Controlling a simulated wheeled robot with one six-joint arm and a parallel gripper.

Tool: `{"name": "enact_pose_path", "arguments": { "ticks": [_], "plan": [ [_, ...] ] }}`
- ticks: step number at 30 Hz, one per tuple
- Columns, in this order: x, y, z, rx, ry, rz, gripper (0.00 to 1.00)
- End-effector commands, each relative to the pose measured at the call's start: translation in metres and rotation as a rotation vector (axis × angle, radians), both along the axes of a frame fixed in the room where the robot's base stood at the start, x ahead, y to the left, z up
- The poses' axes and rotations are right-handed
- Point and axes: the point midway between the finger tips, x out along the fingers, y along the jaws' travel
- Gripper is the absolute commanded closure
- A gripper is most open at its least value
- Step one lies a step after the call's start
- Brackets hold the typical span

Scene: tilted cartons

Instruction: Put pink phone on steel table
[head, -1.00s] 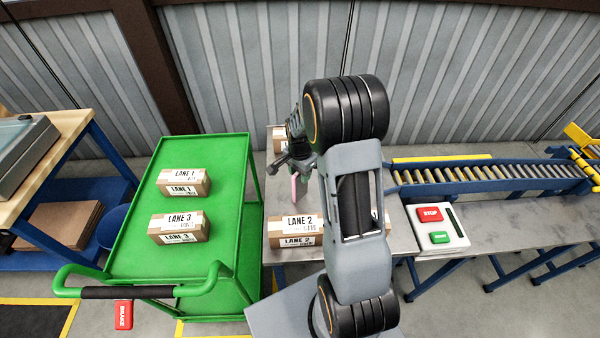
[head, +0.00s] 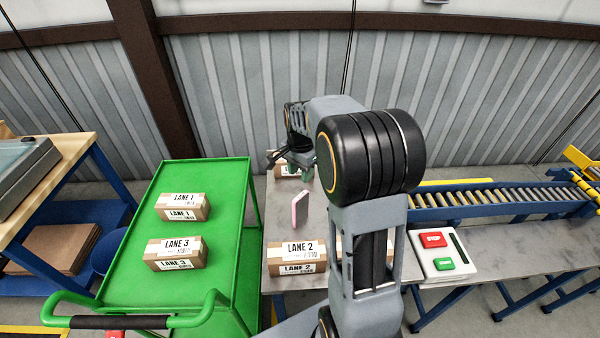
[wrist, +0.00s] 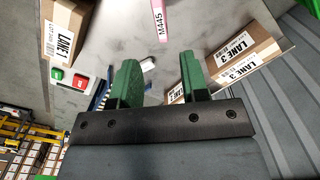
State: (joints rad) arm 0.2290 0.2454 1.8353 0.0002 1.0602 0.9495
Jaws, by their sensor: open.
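The pink phone (head: 299,208) stands on its edge, slightly tilted, on the steel table (head: 279,224), between the LANE 2 carton and a carton farther back. In the wrist view a pink strip of the phone (wrist: 158,16), marked M445, shows at the top edge, beyond my fingertips. My gripper (head: 294,158) is behind and above the phone in the head view, apart from it. In the wrist view its green fingers are apart, with nothing held in my gripper (wrist: 158,64).
The LANE 2 carton (head: 297,250) is at the table's front; another carton (head: 284,171) is partly hidden behind my gripper. A green cart (head: 222,225) at left bears LANE 1 (head: 182,203) and LANE 3 (head: 176,246) cartons. A button box (head: 440,252) and roller conveyor (head: 490,195) are right.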

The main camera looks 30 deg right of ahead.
Motion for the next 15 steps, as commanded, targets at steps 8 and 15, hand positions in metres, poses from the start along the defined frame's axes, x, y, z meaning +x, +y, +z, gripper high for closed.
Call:
{"name": "enact_pose_path", "arguments": {
  "ticks": [8,15],
  "plan": [
    [-0.046,0.037,0.050,-0.040,-0.117,0.332,0.59],
    [-0.118,0.076,0.074,-0.133,-0.259,0.798,0.59]
  ]
}}
